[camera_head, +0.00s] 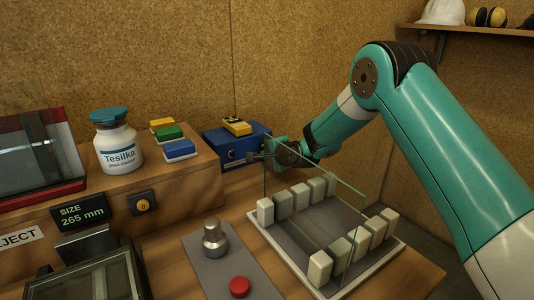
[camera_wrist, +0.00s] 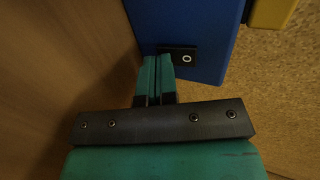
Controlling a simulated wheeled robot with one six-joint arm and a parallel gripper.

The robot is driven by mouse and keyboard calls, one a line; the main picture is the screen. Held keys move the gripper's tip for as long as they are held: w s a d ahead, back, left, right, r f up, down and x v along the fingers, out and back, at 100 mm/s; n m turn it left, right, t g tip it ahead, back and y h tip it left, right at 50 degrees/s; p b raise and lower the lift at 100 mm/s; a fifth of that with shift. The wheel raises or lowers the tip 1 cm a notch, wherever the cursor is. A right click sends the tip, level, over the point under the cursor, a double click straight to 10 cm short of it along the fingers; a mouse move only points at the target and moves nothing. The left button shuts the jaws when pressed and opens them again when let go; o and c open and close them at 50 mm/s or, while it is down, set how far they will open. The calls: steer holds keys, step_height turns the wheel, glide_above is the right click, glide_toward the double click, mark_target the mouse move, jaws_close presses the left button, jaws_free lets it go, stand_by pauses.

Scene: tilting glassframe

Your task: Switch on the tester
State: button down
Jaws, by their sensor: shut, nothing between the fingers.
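The tester appears to be the blue box (camera_head: 222,148) at the back of the bench, with a yellow block (camera_head: 237,128) on top. In the wrist view the blue box (camera_wrist: 215,60) fills the upper middle and carries a small black switch (camera_wrist: 178,58) with a white ring mark. My gripper (camera_wrist: 158,60) is shut and empty, its fingertips at the left end of the switch. I cannot tell whether they touch it. In the head view my gripper (camera_head: 262,156) is at the box's right front, partly seen through a glass pane (camera_head: 315,180).
A tray (camera_head: 285,262) with several pale blocks and the upright glass pane stands below my arm. A metal knob (camera_head: 216,240) and a red button (camera_head: 239,287) are in front. A bottle (camera_head: 118,148) and coloured blocks (camera_head: 168,133) stand on the wooden ledge at left.

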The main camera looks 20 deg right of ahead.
steer(key=shift+w+f, duration=0.15)
steer(key=shift+w, duration=0.05)
steer(key=shift+w+a+f+b, duration=0.1)
steer(key=shift+f+b, duration=0.2)
steer(key=shift+b, duration=0.4)
steer(key=shift+r+t, duration=0.25)
steer(key=shift+t, duration=0.05)
steer(key=shift+r, duration=0.1)
steer(key=shift+w+r+p, duration=0.1)
steer(key=shift+r+p, duration=0.5)
steer(key=shift+r, duration=0.2)
